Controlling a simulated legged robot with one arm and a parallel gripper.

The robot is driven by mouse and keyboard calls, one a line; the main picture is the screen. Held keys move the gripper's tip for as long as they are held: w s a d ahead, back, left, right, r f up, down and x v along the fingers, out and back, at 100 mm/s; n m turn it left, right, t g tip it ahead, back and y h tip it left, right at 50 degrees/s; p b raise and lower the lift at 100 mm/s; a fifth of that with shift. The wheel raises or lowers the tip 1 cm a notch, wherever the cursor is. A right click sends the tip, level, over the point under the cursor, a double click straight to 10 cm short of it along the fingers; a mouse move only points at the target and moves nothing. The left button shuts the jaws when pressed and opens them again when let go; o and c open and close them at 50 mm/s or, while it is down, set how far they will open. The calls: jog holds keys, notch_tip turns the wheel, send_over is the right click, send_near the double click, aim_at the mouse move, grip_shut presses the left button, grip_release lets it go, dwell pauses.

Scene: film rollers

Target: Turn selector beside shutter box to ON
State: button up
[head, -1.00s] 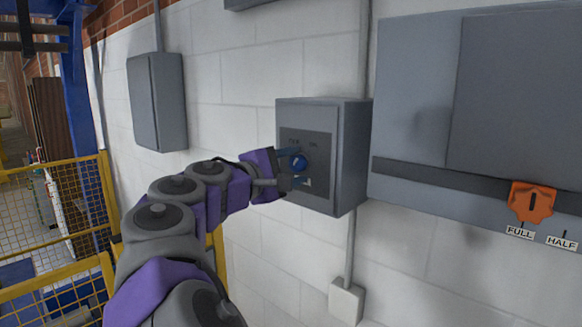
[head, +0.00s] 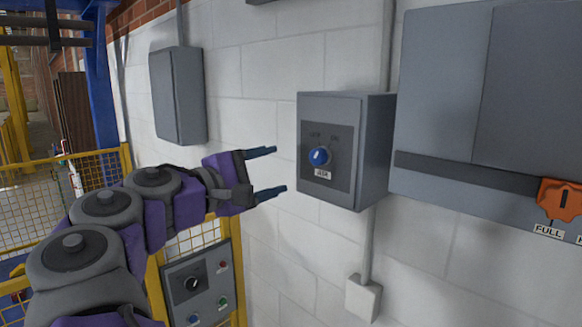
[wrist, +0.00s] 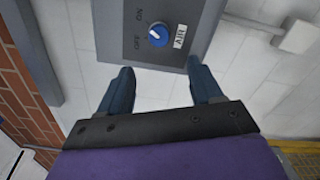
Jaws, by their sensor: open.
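A blue round selector knob (head: 319,156) with a white mark sits on the front of a small grey box (head: 376,150) on the wall. In the wrist view the knob (wrist: 158,35) has OFF and ON lettering beside it and a label reading AIR. The white mark is too small to tell for sure which word it points to. My gripper (head: 277,170) is open and empty, left of the box and apart from it. In the wrist view the fingertips (wrist: 160,66) are short of the knob, one to each side. No box is readably marked as a shutter box.
A large grey cabinet (head: 440,95) with an orange knob (head: 560,200) is at the right. A panel (head: 200,285) with a black selector and buttons is below my arm, at the yellow fence. Another grey box (head: 178,95) hangs at the left. A conduit runs below the selector box.

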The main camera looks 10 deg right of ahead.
jog(key=v, duration=0.6)
